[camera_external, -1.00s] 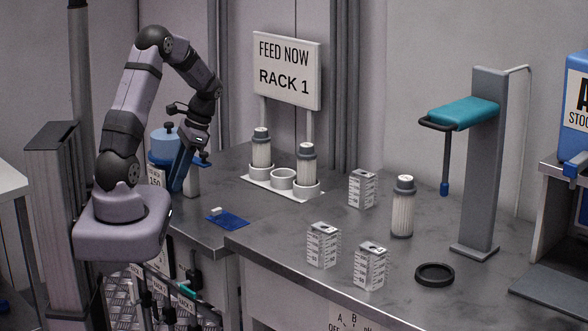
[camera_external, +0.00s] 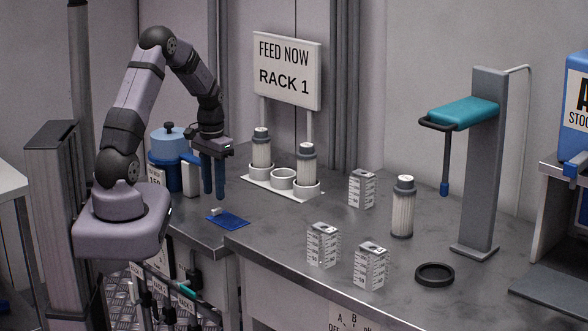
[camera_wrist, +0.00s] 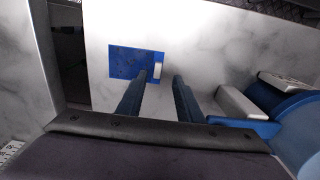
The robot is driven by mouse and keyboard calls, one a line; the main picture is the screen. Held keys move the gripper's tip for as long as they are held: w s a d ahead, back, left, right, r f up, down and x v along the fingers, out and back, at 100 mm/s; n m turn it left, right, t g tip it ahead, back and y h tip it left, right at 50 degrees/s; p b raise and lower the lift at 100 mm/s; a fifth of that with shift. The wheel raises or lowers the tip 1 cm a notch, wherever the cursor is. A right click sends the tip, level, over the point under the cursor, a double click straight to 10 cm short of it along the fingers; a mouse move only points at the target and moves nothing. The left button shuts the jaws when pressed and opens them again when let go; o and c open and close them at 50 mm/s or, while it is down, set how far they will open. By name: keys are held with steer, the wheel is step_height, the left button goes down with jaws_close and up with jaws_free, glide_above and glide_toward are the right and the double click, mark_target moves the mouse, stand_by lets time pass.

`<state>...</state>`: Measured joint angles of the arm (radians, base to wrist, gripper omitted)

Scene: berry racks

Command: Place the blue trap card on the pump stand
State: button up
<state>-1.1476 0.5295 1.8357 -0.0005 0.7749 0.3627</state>
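The blue trap card (camera_external: 232,221) lies flat on the counter near its front left edge, with a small white tab on its left end. It also shows in the wrist view (camera_wrist: 128,62), where the white tab is at its right side. My gripper (camera_external: 214,196) points down just behind the card and above it, with its two blue fingers apart and nothing between them. In the wrist view my gripper (camera_wrist: 155,78) has a gap between the fingertips near the tab. I cannot tell which thing is the pump stand; a blue pump-like vessel (camera_external: 172,178) stands left of my gripper.
A white rack (camera_external: 283,181) with two filter bottles stands behind right, below a sign (camera_external: 286,75) reading "FEED NOW RACK 1". Several white boxes (camera_external: 322,245), a bottle (camera_external: 402,210) and a black ring (camera_external: 435,274) stand right. A grey post (camera_external: 485,160) carries a teal pad.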

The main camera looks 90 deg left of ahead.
mark_target(216, 209)
steer(key=shift+w+d+f+p, duration=0.15)
steer(key=shift+f+p, duration=0.7)
steer(key=shift+f, duration=1.75)
jaws_close()
